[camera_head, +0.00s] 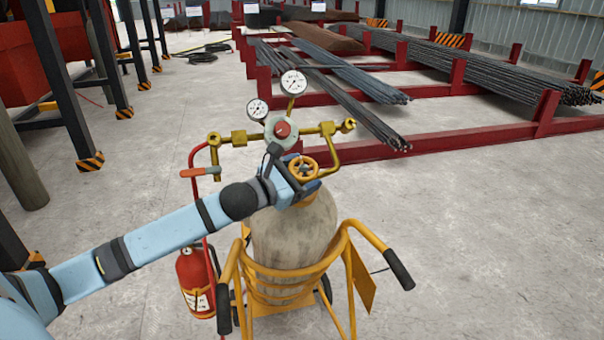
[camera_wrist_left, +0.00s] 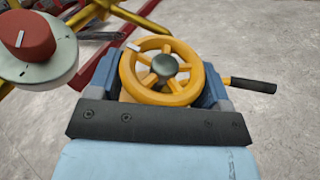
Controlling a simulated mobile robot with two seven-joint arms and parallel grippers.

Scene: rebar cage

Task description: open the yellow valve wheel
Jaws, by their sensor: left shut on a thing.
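The yellow valve wheel (camera_head: 303,167) sits on top of a grey gas cylinder (camera_head: 292,232). In the left wrist view the wheel (camera_wrist_left: 139,64) shows close up, with several spokes, a dark hub and a white mark on its upper left rim. My left gripper (camera_head: 296,184) has come in from the left and is shut on the wheel. In the left wrist view its blue fingers (camera_wrist_left: 161,80) lie on the left and right sides of the rim. The fingertips are partly hidden by the wheel. My right gripper is not in view.
A red knob (camera_head: 282,130) on a regulator with two gauges (camera_head: 293,83) stands just behind the wheel. The cylinder is in a yellow trolley (camera_head: 278,273) with black-gripped handles. Red racks with rebar (camera_head: 345,88) lie behind. Floor at right is clear.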

